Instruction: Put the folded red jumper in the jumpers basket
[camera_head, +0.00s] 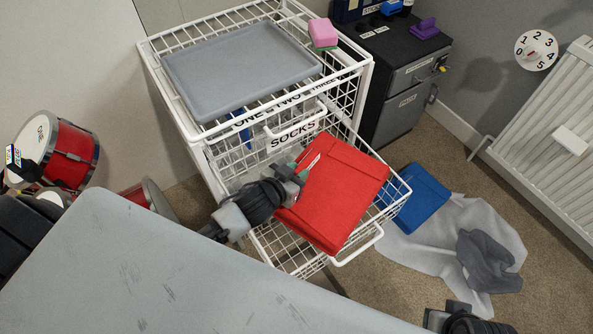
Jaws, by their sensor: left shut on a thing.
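The folded red jumper (335,190) is a flat, tilted bundle over the pulled-out lower wire basket (290,260). My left gripper (297,178) is shut on the left edge of the red jumper. The jumper hides much of that basket's inside, and I see no label on it. I cannot tell whether the jumper touches the basket. The wire drawer above it is labelled SOCKS (293,136). My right gripper (458,312) shows only in part at the bottom edge, and its jaws are unclear.
A grey tray (240,68) and a pink block (323,32) are on the wire unit's top. A blue folded item (422,198), a pale cloth (450,245) and a dark grey cloth (487,262) lie on the carpet at right. Red drums (72,152) stand at left.

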